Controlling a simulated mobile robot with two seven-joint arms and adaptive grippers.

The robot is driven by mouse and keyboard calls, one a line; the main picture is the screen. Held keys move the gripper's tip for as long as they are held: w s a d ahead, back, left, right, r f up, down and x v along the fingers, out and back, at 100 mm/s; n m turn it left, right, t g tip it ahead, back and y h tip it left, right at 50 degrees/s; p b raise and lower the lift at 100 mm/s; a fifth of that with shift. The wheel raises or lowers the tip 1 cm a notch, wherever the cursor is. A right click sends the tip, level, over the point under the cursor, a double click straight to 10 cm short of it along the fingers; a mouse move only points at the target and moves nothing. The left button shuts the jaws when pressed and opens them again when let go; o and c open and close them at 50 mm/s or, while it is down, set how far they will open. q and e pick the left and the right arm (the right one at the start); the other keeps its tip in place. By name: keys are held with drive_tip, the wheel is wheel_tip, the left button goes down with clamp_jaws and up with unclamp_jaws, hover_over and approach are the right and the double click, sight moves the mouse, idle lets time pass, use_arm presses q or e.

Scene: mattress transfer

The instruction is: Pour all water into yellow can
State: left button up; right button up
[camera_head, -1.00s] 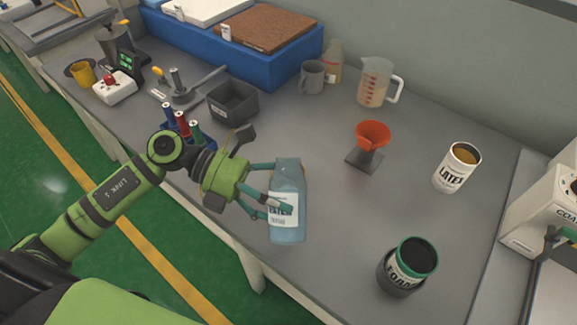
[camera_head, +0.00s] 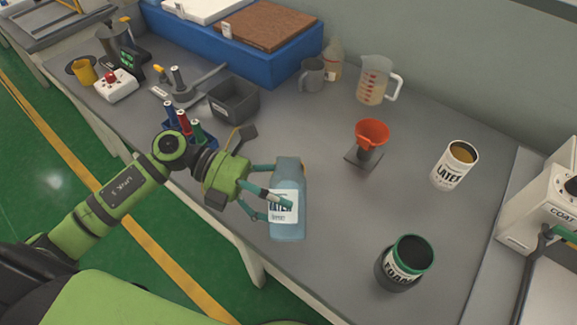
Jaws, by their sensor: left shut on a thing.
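A blue-grey bottle (camera_head: 289,220) with a white label that seems to read WATER is near the table's front edge. My left gripper (camera_head: 280,205) is shut around its side and holds it roughly upright. I cannot tell whether its base touches the table. A white LATEX can (camera_head: 450,175) with a yellow-brown inside stands upright at the right. A small yellow cup (camera_head: 84,72) stands at the far left end of the table. My right gripper is not in view.
A dark FOAM can (camera_head: 404,262) with a green rim stands at the front right. An orange funnel (camera_head: 372,133) on a stand is between bottle and LATEX can. A measuring jug (camera_head: 374,82) and grey mug (camera_head: 313,77) stand behind. The table middle is mostly clear.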

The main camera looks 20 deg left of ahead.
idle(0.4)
use_arm(q)
drive_tip(key=shift+s+d+n, duration=0.1)
drive_tip(key=shift+s+n, duration=0.1)
drive_tip(key=shift+n, duration=0.1)
drive_tip(key=shift+w+p, duration=0.1)
drive_tip(key=shift+p, duration=0.45)
drive_tip(key=shift+r+n+g+h, duration=0.2)
drive_tip(key=shift+n+g+h, duration=0.1)
drive_tip(key=shift+r+p, duration=0.1)
drive_tip(key=shift+p, duration=0.35)
drive_tip(key=shift+s+r+n+p, duration=0.2)
drive_tip(key=shift+n+p, duration=0.1)
drive_tip(key=shift+n, duration=0.1)
drive_tip(key=shift+w, duration=0.2)
drive_tip(key=shift+r+n+h, duration=0.2)
drive_tip(key=shift+n+h, duration=0.1)
drive_tip(key=shift+w+r+n+g, duration=0.3)
drive_tip(key=shift+r+n, duration=0.05)
drive_tip(key=shift+n, duration=0.05)
